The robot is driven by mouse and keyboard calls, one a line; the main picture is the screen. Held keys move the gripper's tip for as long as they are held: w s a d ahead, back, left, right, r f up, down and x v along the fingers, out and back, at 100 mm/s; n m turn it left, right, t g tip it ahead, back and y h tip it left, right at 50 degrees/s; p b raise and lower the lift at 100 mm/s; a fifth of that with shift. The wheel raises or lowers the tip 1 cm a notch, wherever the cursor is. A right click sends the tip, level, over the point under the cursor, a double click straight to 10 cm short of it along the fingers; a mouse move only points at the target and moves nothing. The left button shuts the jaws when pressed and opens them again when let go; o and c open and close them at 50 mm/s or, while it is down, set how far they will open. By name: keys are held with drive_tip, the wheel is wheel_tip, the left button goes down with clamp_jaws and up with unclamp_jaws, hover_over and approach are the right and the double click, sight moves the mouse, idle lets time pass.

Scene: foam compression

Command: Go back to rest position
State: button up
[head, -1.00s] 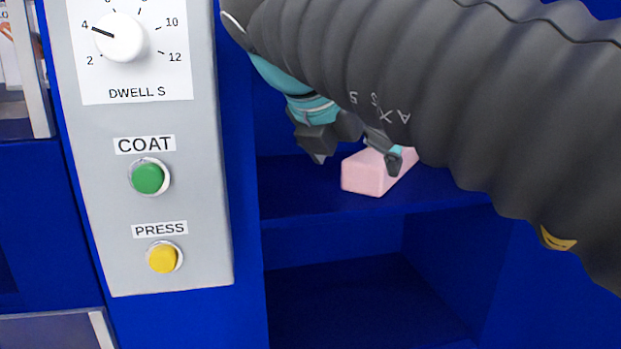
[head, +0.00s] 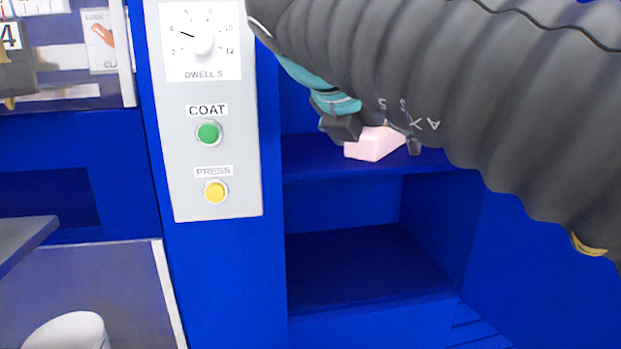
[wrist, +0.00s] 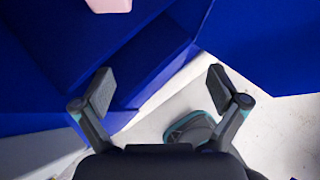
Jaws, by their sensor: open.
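My gripper (wrist: 160,92) is open in the wrist view, with nothing between its fingers. In the head view my gripper (head: 378,142) shows partly behind my dark ribbed arm, in front of the upper blue shelf. A pink foam block (head: 372,145) lies on that shelf (head: 310,162), partly hidden by the gripper in the picture. In the wrist view the block (wrist: 108,4) is cut off at the top edge, beyond and apart from the fingertips.
A grey panel (head: 240,205) left of the shelf has a dwell dial (head: 202,42), a green COAT button (head: 208,133) and a yellow PRESS button (head: 215,192). The lower shelf (head: 350,265) is empty. Pale floor (wrist: 285,135) shows in the wrist view.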

drive_tip(key=w+d+r+n+t, duration=0.5)
drive_tip(key=r+n+t, duration=0.4)
drive_tip(key=n, duration=0.1)
drive_tip(key=s+a+f+n+y, duration=0.1)
drive_tip(key=a+f+n+y, duration=0.2)
drive_tip(key=f+n, duration=0.35)
drive_tip(key=s+a+f+n+g+y, duration=0.1)
drive_tip(key=a+f+n+y, duration=0.2)
drive_tip(key=n, duration=0.6)
drive_tip(key=s+a+f+n+y, duration=0.1)
drive_tip(key=a+f+n+y, duration=0.1)
drive_tip(key=f+n+y, duration=0.4)
drive_tip(key=s+d+f+n+g+h, duration=0.2)
drive_tip(key=s+d+f+n+g, duration=0.1)
drive_tip(key=f, duration=0.5)
drive_tip(key=s+d+f+n+g+h, duration=0.2)
drive_tip(key=s+d+f+n+g, duration=0.1)
drive_tip(key=s+f, duration=0.3)
drive_tip(key=s+d+f+n+g+h, duration=0.2)
drive_tip(key=s+d+f+n+g, duration=0.1)
drive_tip(key=f, duration=0.8)
drive_tip(key=shift+s+d+n+g, duration=0.3)
drive_tip(key=shift+s+n+g, duration=0.5)
drive_tip(key=shift+s, duration=0.35)
